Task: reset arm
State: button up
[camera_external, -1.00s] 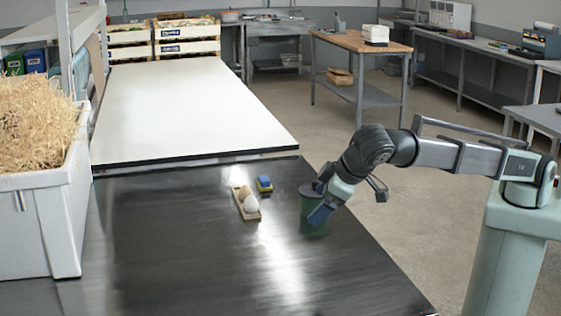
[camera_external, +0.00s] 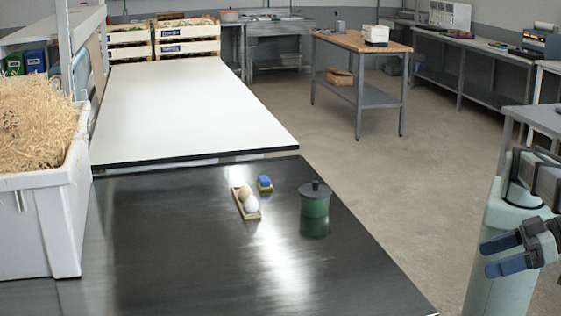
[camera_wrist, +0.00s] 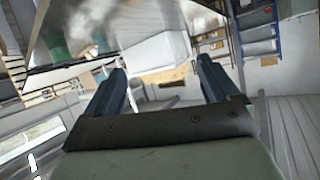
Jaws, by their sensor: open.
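My gripper (camera_external: 487,258) is at the right edge of the external view, folded back beside my base and clear of the dark table (camera_external: 180,265). Its two blue fingers are apart with nothing between them. In the wrist view the open fingers of my gripper (camera_wrist: 160,85) point out over a tilted, partly blurred view of the room. A green lidded pot (camera_external: 315,212) stands upright on the dark table, apart from my gripper.
A small wooden tray (camera_external: 237,192) holding eggs (camera_external: 249,203) and a blue and yellow block (camera_external: 265,184) sit left of the pot. A white bin of straw (camera_external: 40,225) stands at the left. A white table (camera_external: 185,110) lies behind. The table's front is clear.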

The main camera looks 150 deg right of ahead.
jog(key=s+f+n+g+y, duration=0.1)
jog(key=s+f+n, duration=0.2)
jog(key=f, duration=1)
jog(key=s+f+n+y, duration=0.2)
jog(key=s+f, duration=0.2)
jog(key=f, duration=0.9)
jog(key=s+f+n+g+y, duration=0.1)
jog(key=s+f+n+g, duration=0.15)
jog(key=s+f, duration=0.75)
jog(key=s+f+n+g+y, duration=0.1)
jog(key=s+f+n+y, duration=0.15)
jog(key=s+f, duration=0.75)
jog(key=s+f+n+g+y, duration=0.2)
jog(key=s+f+n+g, duration=0.1)
jog(key=s+f, duration=1.25)
jog(key=s+a+f+n+g+y, duration=0.1)
jog(key=s+f, duration=0.3)
jog(key=s, duration=0.7)
jog(key=s+a+f+n+g+y, duration=0.2)
jog(key=s+a+f, duration=0.1)
jog(key=s, duration=0.8)
jog(key=shift+s+a+f+y, duration=0.35)
jog(key=shift+s+a+f, duration=0.05)
